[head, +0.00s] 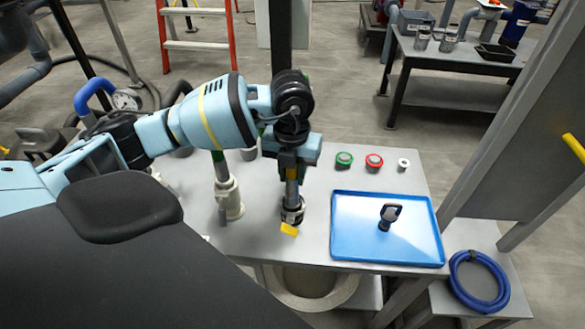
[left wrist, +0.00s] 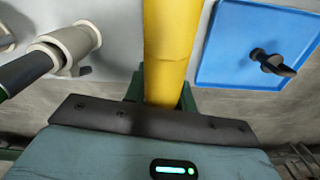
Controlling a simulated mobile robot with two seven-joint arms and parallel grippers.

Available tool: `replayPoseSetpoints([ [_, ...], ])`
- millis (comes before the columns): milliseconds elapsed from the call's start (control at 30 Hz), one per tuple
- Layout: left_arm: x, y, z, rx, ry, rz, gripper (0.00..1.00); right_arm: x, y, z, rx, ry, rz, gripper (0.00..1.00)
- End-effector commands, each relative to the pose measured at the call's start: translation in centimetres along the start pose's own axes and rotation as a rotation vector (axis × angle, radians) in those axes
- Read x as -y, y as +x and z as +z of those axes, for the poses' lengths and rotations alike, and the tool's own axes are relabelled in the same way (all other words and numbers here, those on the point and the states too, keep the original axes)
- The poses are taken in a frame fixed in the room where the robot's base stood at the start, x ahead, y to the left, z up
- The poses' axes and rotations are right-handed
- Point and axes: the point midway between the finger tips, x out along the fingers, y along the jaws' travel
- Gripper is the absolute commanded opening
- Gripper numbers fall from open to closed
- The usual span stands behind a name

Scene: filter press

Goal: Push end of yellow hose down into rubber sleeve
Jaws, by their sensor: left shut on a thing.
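The yellow hose (left wrist: 168,45) runs between the green fingers of my left gripper (left wrist: 160,98) in the left wrist view, and the gripper is shut on it. In the head view my left gripper (head: 291,172) points down over the bench, with only a little yellow showing at it. Directly below is an upright fitting with a dark collar (head: 292,214), which looks like the rubber sleeve, and a yellow tag (head: 289,229) at its foot. The hose end is hidden, so I cannot tell whether it is inside the sleeve. My right gripper is not in view.
A pale pipe fitting (head: 229,198) stands close on the left. A blue tray (head: 350,245) holding a black-handled tool (head: 389,214) lies on the right. Green (head: 344,159), red (head: 374,161) and white (head: 403,163) round parts sit behind it. A coiled blue hose (head: 480,300) rests at lower right.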

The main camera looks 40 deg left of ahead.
Motion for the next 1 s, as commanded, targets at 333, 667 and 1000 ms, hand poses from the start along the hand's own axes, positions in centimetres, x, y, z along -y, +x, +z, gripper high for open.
replayPoseSetpoints([
  [333, 0.0, 0.8, 0.0, 0.0, 0.0, -0.001, 0.0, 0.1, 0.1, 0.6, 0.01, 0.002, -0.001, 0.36],
  [667, 0.0, 1.5, 0.0, 0.0, 0.0, -0.001, 0.0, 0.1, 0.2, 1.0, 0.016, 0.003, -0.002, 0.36],
  [1000, 0.0, 1.9, 0.0, 0.001, 0.0, -0.001, 0.0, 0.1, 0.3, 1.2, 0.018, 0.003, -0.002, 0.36],
])
